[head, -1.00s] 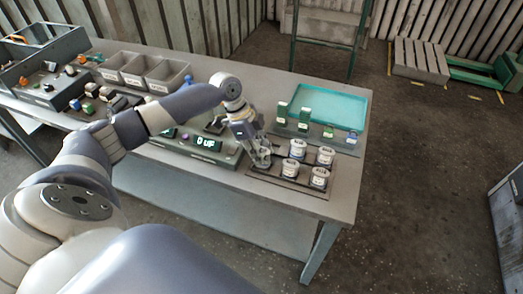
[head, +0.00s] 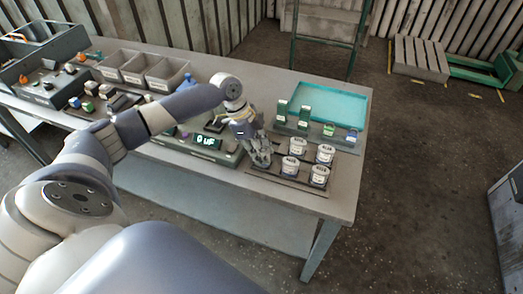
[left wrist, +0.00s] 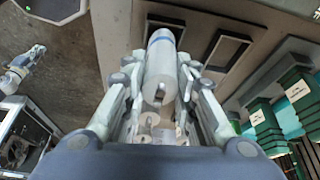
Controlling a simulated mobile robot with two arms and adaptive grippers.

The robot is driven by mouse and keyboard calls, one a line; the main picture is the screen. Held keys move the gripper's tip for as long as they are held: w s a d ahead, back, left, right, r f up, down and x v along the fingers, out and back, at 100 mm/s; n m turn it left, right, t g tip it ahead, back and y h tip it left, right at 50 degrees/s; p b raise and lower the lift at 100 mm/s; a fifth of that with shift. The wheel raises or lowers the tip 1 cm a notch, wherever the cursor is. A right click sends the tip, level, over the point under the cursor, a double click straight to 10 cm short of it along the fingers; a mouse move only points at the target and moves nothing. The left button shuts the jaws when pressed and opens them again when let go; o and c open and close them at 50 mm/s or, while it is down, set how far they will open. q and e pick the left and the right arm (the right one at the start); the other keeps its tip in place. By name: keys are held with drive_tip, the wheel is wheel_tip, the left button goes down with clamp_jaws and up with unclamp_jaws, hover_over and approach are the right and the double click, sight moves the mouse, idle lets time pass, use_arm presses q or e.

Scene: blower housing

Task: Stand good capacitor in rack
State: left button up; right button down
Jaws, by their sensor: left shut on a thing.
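A white cylindrical capacitor (left wrist: 160,62) with a blue band is between the fingers of my left gripper (left wrist: 160,95) in the left wrist view. In the head view this gripper (head: 262,160) is tilted at the left end of a dark rack (head: 262,176), and its fingers hide what they hold. Several white capacitors stand upright in the rack, among them a back one (head: 297,146), a right one (head: 325,153) and a front one (head: 319,174). I cannot tell whether the held capacitor touches the rack. My right gripper is not in view.
A teal tray (head: 350,92) lies behind the rack. A strip with green blocks (head: 304,117) stands between them. A meter with a lit display (head: 207,141) is left of the gripper. Grey bins (head: 133,78) stand further left. The table's front right edge is close to the rack.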

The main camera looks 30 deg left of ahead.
use_arm(q)
drive_tip(key=shift+f+b, duration=0.3)
drive_tip(key=shift+f, duration=0.3)
drive_tip(key=o, duration=1)
drive_tip(key=shift+c, duration=0.2)
drive_tip(key=shift+r, duration=0.1)
drive_tip(key=v, duration=1.1)
drive_tip(key=shift+r, duration=0.35)
drive_tip(key=shift+s+a, duration=0.1)
drive_tip(key=shift+a, duration=0.05)
